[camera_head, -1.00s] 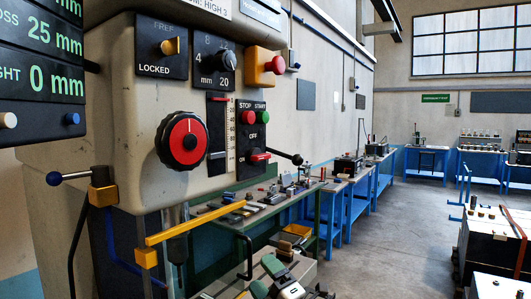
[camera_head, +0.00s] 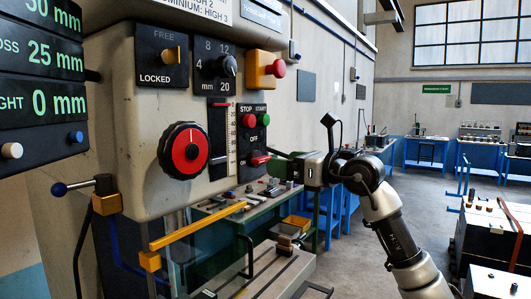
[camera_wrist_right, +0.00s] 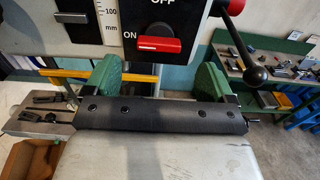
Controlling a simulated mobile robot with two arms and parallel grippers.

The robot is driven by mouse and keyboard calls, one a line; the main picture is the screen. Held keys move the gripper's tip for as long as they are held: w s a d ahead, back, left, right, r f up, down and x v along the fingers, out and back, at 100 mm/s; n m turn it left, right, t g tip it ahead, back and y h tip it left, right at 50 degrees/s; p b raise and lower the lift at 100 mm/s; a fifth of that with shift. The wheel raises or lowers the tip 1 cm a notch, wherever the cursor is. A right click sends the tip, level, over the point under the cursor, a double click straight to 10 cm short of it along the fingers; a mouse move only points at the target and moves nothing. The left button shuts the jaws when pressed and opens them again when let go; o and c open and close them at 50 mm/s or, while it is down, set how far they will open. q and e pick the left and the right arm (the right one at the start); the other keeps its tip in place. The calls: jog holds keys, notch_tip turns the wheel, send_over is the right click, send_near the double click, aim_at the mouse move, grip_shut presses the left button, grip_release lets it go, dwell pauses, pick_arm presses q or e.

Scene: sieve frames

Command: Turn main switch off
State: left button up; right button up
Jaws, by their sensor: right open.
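The main switch is a red lever (camera_head: 260,160) on a black panel on the machine's front, below the word OFF. It also shows in the right wrist view as a red bar (camera_wrist_right: 158,45), lying level, with ON at its left and OFF above. My right gripper (camera_head: 283,168) reaches in from the right, just right of the lever. In the wrist view its two green fingers (camera_wrist_right: 158,80) are spread apart with nothing between them, and the lever appears ahead, above the gap. I see no contact with the lever. My left gripper is out of view.
Red STOP and green START buttons (camera_head: 255,120) sit just above the switch. A red emergency knob (camera_head: 278,68), a red dial (camera_head: 185,150) and a black ball handle (camera_wrist_right: 256,76) are nearby. A yellow bar (camera_head: 198,226) crosses below.

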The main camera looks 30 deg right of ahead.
aim_at(265, 158)
jog(key=p+x, duration=0.2)
jog(key=x, duration=0.4)
jog(key=shift+s, duration=0.1)
jog(key=c, duration=0.9)
